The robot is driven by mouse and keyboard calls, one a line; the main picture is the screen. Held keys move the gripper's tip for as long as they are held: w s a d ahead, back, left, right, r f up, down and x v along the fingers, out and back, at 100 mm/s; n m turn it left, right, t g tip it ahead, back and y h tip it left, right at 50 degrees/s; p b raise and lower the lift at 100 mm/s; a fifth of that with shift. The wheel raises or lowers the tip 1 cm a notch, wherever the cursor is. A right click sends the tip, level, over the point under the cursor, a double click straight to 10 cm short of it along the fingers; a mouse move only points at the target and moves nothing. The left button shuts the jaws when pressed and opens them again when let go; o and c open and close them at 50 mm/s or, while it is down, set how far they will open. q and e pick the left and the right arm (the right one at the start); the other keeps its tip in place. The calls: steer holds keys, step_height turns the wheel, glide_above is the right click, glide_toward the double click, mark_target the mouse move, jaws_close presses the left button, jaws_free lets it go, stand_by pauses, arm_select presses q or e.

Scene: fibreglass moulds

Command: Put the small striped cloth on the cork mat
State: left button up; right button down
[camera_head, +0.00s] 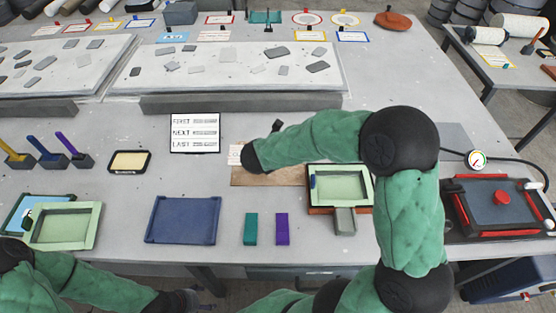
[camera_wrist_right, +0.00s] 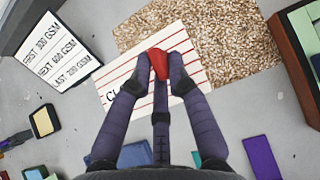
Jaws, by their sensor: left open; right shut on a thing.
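A white sheet with thin red stripes and partly hidden lettering (camera_wrist_right: 115,90) lies over the edge of the speckled cork mat (camera_wrist_right: 235,40) in the right wrist view. In the head view the cork mat (camera_head: 262,177) is partly covered by my right arm, and a pale lined sheet (camera_head: 235,153) shows at its upper left. My right gripper (camera_wrist_right: 158,68) is shut on a small red piece (camera_wrist_right: 158,62) above the striped sheet; I cannot tell whether the piece belongs to the sheet. My left gripper (camera_head: 195,300) is open at the table's front edge, low in the head view.
A FIRST/NEXT/LAST board (camera_head: 195,133) stands left of the mat. A green tray (camera_head: 340,185) sits close on its right. A blue tray (camera_head: 183,220), teal block (camera_head: 251,229) and purple block (camera_head: 282,229) lie in front. Bare table lies between board and blue tray.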

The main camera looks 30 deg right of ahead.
steer(key=d+f+b, duration=0.1)
steer(key=d+f, duration=0.1)
steer(key=w+d+f+b, duration=0.1)
steer(key=d+f, duration=0.1)
steer(key=d+f+b, duration=0.1)
steer(key=d+f, duration=0.1)
steer(key=d, duration=0.1)
steer(key=shift+w+f, duration=0.3)
steer(key=shift+f, duration=0.1)
steer(key=f+b, duration=0.2)
steer(key=f, duration=0.1)
steer(key=shift+d+f, duration=0.2)
steer(key=shift+f, duration=0.05)
steer(key=shift+r, duration=0.1)
steer(key=shift+f, duration=0.2)
steer(key=c, duration=1.2)
jaws_free()
steer(key=shift+r, duration=0.1)
